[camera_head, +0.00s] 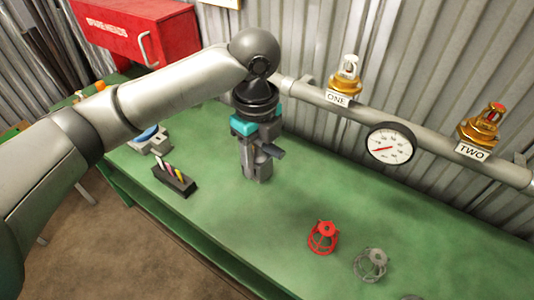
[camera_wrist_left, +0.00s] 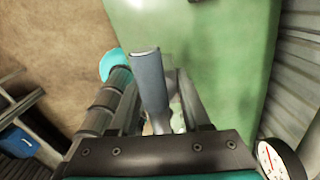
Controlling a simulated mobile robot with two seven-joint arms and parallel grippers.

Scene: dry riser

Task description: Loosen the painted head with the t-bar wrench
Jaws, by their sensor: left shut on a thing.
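My left gripper (camera_head: 257,172) points down over the green bench, in front of the pipe and left of head ONE. It is shut on a grey-blue bar, apparently the t-bar wrench (camera_head: 273,151); the bar also shows between the fingers in the left wrist view (camera_wrist_left: 150,80). The wrench's far end is mostly hidden by the fingers. Head ONE (camera_head: 346,76) is a brass fitting on the pipe with a whitish upper part, which looks like paint. Head TWO (camera_head: 484,124) is brass with a red part. The wrench is apart from both heads. My right gripper is out of view.
A grey pipe (camera_head: 300,91) runs along the corrugated wall with a gauge (camera_head: 390,143). On the bench (camera_head: 230,230) are a red cage (camera_head: 323,237), a grey cage (camera_head: 370,264) and a black marker rack (camera_head: 174,180). A red box (camera_head: 140,28) stands at the back left.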

